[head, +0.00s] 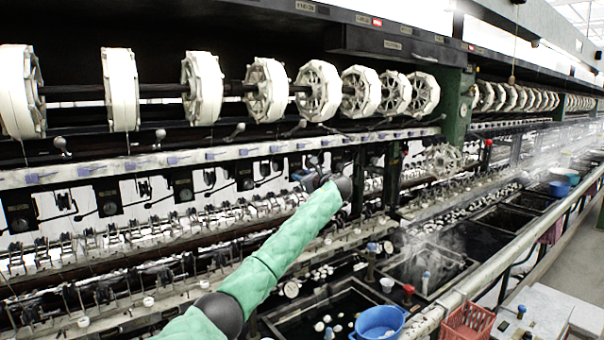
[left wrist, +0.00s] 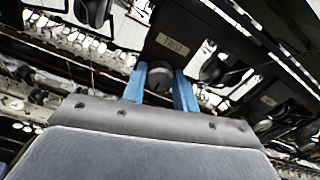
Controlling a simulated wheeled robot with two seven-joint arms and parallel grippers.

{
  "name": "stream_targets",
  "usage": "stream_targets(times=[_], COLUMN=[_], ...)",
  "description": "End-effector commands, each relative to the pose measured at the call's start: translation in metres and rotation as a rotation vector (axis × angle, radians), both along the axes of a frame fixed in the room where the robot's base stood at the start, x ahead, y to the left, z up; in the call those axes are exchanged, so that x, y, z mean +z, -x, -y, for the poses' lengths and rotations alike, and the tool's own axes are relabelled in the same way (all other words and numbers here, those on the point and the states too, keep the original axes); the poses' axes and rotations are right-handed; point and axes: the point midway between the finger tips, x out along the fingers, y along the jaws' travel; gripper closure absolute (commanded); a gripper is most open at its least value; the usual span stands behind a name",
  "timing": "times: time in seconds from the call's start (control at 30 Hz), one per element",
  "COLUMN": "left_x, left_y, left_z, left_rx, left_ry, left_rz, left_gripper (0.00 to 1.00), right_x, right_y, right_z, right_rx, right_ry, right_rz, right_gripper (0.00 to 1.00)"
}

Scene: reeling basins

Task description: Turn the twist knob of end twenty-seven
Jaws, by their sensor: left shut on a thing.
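My left gripper (head: 313,165) reaches up to the row of dark end boxes under the white rail, about the middle of the head view. In the left wrist view its two blue fingers (left wrist: 160,82) stand on either side of a round dark twist knob (left wrist: 160,74) and are shut on it. The knob sits on a black box with a small label plate (left wrist: 173,44), whose lettering I cannot read for certain. In the head view my gripper and wrist hide this knob. My right gripper is not in view.
White reels (head: 266,91) hang in a row above. The white rail (head: 160,160) runs just over the boxes. Dark water basins (head: 335,308), a blue bowl (head: 379,322) and a red crate (head: 467,322) are below right. A green post (head: 456,105) stands right of the reels.

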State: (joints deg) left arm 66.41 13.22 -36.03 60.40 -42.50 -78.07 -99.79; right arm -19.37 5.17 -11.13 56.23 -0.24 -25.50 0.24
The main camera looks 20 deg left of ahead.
Motion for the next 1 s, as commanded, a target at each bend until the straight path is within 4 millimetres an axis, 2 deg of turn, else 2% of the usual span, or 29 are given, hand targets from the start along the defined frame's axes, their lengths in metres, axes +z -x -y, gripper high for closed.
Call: stream_targets(times=[0.2,0.6,0.63,0.7,1.0], left_x=[0.0023,0.0022,0.0022,0.0021,0.0005], left_y=[-0.0001,-0.0001,-0.0001,-0.0001,0.0002], left_z=[-0.0009,-0.0009,-0.0009,-0.0008,0.0002], left_rx=[0.000,0.001,0.001,0.000,0.000], left_ry=[-0.022,-0.024,-0.024,-0.024,-0.024], left_rz=[-0.026,-0.028,-0.028,-0.029,-0.029], left_gripper=[0.94,0.94,0.65,0.51,0.49], right_x=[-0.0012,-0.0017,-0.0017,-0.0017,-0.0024], right_y=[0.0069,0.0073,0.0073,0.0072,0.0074], right_z=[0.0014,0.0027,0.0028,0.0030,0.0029], right_rx=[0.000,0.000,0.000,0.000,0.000], right_ry=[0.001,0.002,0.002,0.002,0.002], right_rz=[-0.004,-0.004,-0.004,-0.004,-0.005], right_gripper=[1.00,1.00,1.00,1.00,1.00])
